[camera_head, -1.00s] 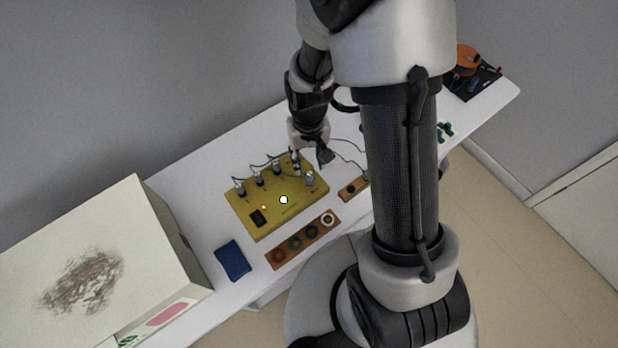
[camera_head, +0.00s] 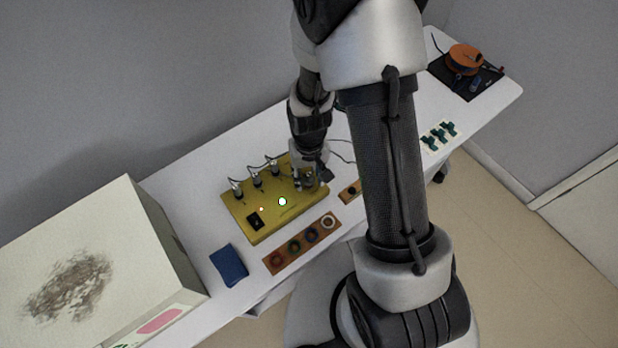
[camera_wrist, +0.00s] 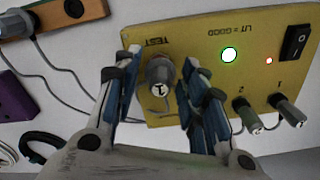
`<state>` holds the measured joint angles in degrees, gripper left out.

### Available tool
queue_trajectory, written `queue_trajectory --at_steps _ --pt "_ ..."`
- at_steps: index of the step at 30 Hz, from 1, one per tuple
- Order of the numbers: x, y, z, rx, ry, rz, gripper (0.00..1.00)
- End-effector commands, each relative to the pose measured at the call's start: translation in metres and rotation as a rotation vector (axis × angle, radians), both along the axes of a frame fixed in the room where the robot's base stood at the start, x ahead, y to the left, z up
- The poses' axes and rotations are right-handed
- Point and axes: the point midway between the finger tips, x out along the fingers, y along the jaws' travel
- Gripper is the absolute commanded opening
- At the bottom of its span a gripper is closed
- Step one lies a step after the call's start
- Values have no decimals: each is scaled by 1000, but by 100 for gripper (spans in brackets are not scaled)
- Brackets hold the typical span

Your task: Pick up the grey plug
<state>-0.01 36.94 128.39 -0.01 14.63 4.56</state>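The grey plug (camera_wrist: 160,75), with a "1" on its end, stands in the socket marked TEST on the yellow test box (camera_wrist: 200,40). In the wrist view my gripper (camera_wrist: 160,92) has its blue-padded fingers apart, one on each side of this plug, with gaps visible. In the head view my gripper (camera_head: 312,180) is low over the right end of the yellow box (camera_head: 270,221) and mostly hides the plug. Other grey plugs (camera_head: 256,179) with cables stand along the box's back edge; two (camera_wrist: 285,110) show in the wrist view.
The box has a lit green-white lamp (camera_head: 282,201), a red light (camera_wrist: 269,61) and a black switch (camera_wrist: 296,41). A strip with coloured rings (camera_head: 302,245), a blue item (camera_head: 229,264), a small socket block (camera_head: 350,191) and a large carton (camera_head: 100,260) are nearby. Cables lie behind my gripper.

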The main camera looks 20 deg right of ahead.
Motion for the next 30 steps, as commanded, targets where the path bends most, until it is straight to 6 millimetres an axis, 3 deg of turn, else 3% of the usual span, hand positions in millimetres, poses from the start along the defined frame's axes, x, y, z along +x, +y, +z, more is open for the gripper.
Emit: queue_trajectory --at_steps 13,23,30 --pt "0 0 0 0 1 0 7" --pt "0 0 8 0 0 0 7" --pt "1 0 47 0 -4 0 7"
